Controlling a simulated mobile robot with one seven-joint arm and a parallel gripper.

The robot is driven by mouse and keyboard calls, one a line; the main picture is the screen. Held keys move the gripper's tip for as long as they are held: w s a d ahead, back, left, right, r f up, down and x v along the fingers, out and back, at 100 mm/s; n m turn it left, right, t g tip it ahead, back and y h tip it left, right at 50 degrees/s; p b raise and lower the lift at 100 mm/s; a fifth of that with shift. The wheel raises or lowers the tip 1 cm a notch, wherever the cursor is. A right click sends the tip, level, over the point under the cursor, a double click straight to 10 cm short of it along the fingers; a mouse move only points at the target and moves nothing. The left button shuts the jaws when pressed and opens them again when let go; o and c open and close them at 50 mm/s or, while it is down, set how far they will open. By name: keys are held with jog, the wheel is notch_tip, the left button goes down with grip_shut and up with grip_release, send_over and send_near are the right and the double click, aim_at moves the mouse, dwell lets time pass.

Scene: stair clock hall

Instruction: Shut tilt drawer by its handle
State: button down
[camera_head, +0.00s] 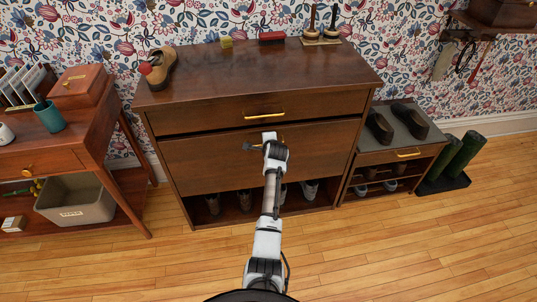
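The tilt drawer (205,162) is the wide dark wooden front in the middle of the shoe cabinet. A dark gap shows along its top edge, so it appears tilted partly open. My gripper (248,147) is in front of the upper middle of this front, its end pointing left. The tilt drawer's handle is mostly or wholly hidden behind my gripper and wrist. The fingers are too small to tell whether they are open, shut or touching the handle. A brass handle (264,115) on the upper drawer (213,118) is in plain view just above.
The cabinet top (225,75) bears a brown shoe (163,66) and brushes. Shoes (245,199) stand in its open bottom. A side table (95,133) with a grey bin (75,205) is at left. A low shoe bench (372,158) and green boots (463,155) are at right. The wooden floor in front is clear.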

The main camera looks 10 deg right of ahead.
jog(key=shift+w+r, duration=0.3)
jog(key=shift+w, duration=0.2)
jog(key=shift+r, duration=0.1)
jog(key=c, duration=1.9)
grip_release()
jog(key=shift+w+r, duration=0.1)
jog(key=v, duration=0.9)
jog(key=f+b+v, duration=0.1)
jog(key=v, duration=0.3)
jog(key=shift+s+r, duration=0.3)
jog(key=shift+s, duration=0.3)
